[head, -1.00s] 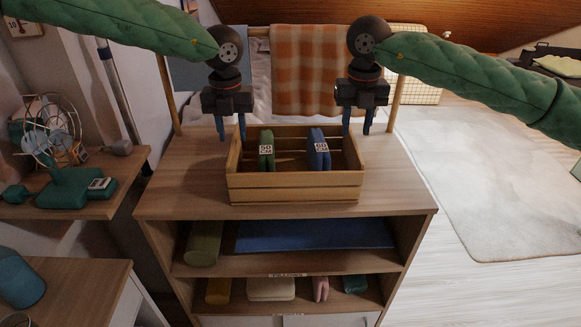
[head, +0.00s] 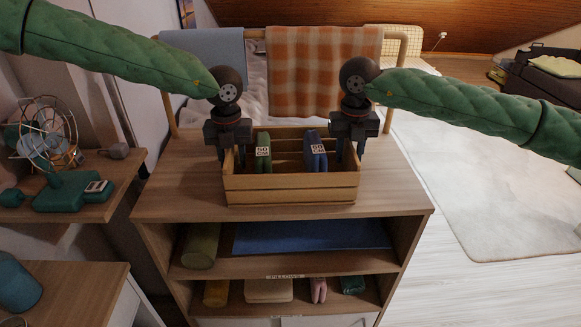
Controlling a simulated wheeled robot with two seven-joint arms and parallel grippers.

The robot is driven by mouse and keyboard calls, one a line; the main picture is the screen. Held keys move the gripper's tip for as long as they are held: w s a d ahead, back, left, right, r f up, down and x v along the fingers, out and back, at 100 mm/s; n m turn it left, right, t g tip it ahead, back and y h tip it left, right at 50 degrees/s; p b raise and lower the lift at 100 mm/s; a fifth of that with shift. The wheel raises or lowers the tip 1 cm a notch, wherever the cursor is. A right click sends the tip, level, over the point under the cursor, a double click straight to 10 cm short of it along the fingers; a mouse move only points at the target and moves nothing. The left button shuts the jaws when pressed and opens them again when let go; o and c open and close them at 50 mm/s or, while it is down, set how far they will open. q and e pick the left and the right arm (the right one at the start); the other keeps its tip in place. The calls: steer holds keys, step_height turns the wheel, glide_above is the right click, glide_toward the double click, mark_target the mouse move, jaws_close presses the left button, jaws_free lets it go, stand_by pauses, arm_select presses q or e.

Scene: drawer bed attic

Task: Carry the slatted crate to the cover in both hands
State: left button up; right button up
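The slatted crate (head: 291,190) is wooden and sits upright on top of the shelf unit. It holds a green item (head: 263,160) and a blue item (head: 316,158), each with a white label. My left gripper (head: 232,159) is at the crate's left end, its fingers apart and pointing down about the end wall. My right gripper (head: 350,156) is likewise at the right end. The fingertips are partly hidden by the crate. An orange checked cover (head: 322,70) hangs over a rail behind the unit; I cannot tell whether it is the task's cover.
The wooden unit top (head: 390,190) is clear around the crate. Its shelves hold rolls and a blue mat (head: 310,236). A fan (head: 45,135) stands on a side shelf at left. A pale rug (head: 500,190) and open floor lie at right.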

steer(key=shift+f, duration=0.1)
arm_select(q)
jaws_close()
arm_select(e)
jaws_close()
arm_select(q)
steer(key=shift+r, duration=0.1)
arm_select(e)
steer(key=shift+r, duration=0.2)
